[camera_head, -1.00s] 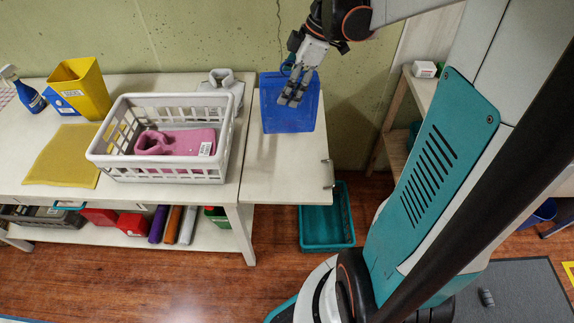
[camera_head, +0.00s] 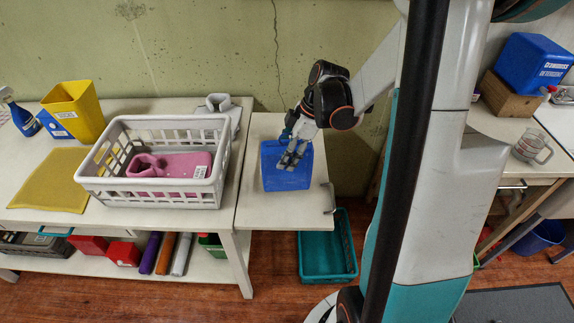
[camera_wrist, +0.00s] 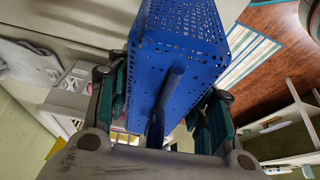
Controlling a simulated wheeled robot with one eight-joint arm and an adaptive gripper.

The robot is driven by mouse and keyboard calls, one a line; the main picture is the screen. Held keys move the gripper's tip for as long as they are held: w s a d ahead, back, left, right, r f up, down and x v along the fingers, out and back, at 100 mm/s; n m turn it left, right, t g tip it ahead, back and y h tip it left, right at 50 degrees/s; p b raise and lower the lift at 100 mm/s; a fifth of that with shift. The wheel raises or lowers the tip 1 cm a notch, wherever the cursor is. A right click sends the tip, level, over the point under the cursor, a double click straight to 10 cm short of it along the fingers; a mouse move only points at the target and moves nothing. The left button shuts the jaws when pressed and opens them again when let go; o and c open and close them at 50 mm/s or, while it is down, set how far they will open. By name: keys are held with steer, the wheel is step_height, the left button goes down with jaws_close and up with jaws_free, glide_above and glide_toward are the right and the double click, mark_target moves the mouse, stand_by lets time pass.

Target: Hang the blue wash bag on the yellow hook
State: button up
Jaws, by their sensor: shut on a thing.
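The blue wash bag (camera_head: 286,178) is a boxy, perforated blue thing. In the head view it is at the small white side table to the right of the crate; I cannot tell whether it touches the top. In the wrist view the bag (camera_wrist: 185,45) fills the middle, with a dark blue loop at its near end. My gripper (camera_head: 293,157) comes from above right and is shut on the bag. In the wrist view its fingers (camera_wrist: 160,112) are on both sides of the bag. I see no yellow hook in either view.
A white crate (camera_head: 97,192) with a pink item stands on the long table, left of the bag. A yellow bin (camera_head: 76,108) is farther left. A metal hook-shaped piece (camera_head: 329,198) is on the side table's right edge. A teal bin (camera_head: 328,258) is on the floor below.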

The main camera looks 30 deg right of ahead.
steer(key=shift+f+b, duration=0.65)
steer(key=shift+f, duration=1.2)
steer(key=shift+f, duration=0.15)
steer(key=o, duration=1.3)
steer(key=shift+c, duration=0.2)
steer(key=p+v, duration=0.5)
steer(key=v, duration=0.8)
steer(key=shift+d+r, duration=0.1)
steer(key=shift+r, duration=0.25)
